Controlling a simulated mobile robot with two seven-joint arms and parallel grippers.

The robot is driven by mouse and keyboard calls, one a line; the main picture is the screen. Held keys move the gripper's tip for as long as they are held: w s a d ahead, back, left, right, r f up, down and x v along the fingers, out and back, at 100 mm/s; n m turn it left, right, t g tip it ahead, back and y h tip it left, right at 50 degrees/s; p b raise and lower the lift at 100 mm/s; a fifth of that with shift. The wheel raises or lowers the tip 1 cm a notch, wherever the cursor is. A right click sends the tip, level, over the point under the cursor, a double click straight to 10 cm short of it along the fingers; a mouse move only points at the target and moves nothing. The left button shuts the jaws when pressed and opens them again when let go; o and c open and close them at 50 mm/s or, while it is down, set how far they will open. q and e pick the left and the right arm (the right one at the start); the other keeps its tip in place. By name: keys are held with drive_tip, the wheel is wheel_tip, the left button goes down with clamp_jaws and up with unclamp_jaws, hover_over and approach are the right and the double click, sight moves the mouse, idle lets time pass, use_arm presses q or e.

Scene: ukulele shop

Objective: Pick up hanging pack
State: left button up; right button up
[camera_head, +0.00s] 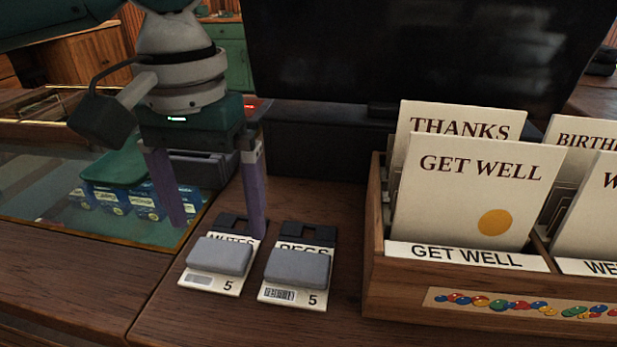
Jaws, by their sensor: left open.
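Two hanging packs lie flat on the wooden counter, side by side. The left pack (217,257) is labelled MUTES, partly hidden, and has a grey block on a white card with a black hanger top. The right pack (297,268) is labelled PEGS, with the same form. My left gripper (216,228) is open and points down from above. Its purple fingers are apart, one left of the MUTES pack's top and one in front of its upper right part. Nothing is between the fingers that I can see. Whether they touch the pack I cannot tell. My right gripper is not in view.
A wooden card rack (470,290) with THANKS and GET WELL cards stands close on the right. A dark screen (400,50) rises behind. A glass-topped case (50,190) with blue packs is at left. Bare counter (200,320) lies in front of the packs.

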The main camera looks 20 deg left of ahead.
sight(222, 246)
use_arm(q)
wheel_tip(222, 246, down, 4)
drive_tip(key=shift+a, duration=0.1)
drive_tip(key=c, duration=1.1)
